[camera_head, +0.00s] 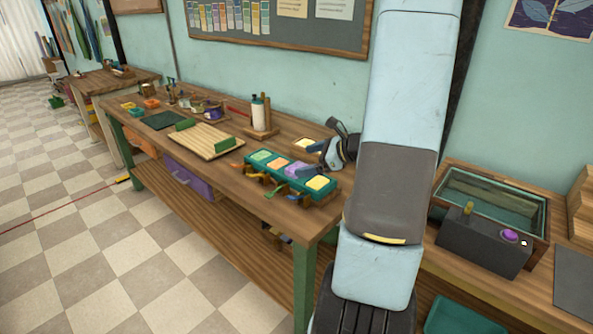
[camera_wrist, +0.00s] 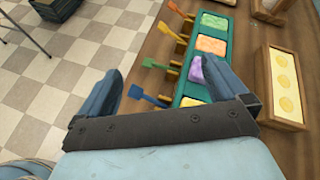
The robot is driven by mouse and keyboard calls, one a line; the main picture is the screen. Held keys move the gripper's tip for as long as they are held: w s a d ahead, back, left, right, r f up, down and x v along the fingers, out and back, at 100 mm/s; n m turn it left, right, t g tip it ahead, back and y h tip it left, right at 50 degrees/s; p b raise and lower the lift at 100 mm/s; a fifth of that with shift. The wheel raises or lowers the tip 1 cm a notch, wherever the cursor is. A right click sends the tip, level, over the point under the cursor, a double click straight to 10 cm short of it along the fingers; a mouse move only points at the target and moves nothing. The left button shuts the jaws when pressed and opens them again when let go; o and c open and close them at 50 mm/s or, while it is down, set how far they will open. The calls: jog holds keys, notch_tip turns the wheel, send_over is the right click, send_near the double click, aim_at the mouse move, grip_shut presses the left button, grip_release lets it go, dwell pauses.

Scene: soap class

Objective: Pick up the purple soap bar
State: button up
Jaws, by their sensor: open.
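The purple soap bar (camera_head: 297,170) lies in a teal tray (camera_head: 268,177) on the wooden workbench, between an orange bar (camera_head: 278,162) and a yellow bar (camera_head: 318,183). A green bar (camera_head: 261,155) is at the tray's far end. In the wrist view the purple bar (camera_wrist: 195,71) is partly covered by my right finger. My gripper (camera_wrist: 163,74) is open, its fingers spread with nothing between them. In the head view my gripper (camera_head: 324,152) is just beyond the tray, close to the purple bar; I cannot tell its exact height.
Coloured paddles (camera_wrist: 152,64) stick out along the tray's front side. A wooden mould with yellow discs (camera_wrist: 284,80) sits beside the tray. A bottle (camera_head: 258,113) on a stand and a slatted board (camera_head: 203,140) are further left. A dark box (camera_head: 480,244) stands at right.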

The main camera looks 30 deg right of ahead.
jog(key=d+f+m+t+h, duration=0.25)
jog(key=d+f+m, duration=0.3)
jog(key=d, duration=0.35)
send_near(289, 170)
jog(key=shift+m, duration=0.25)
jog(key=w+f, duration=0.1)
jog(key=w, duration=0.1)
jog(key=w+f, duration=0.1)
jog(key=w, duration=0.1)
jog(key=w+d+f, duration=0.1)
jog(key=w, duration=0.2)
jog(key=shift+f, duration=0.2)
jog(key=c, duration=0.9)
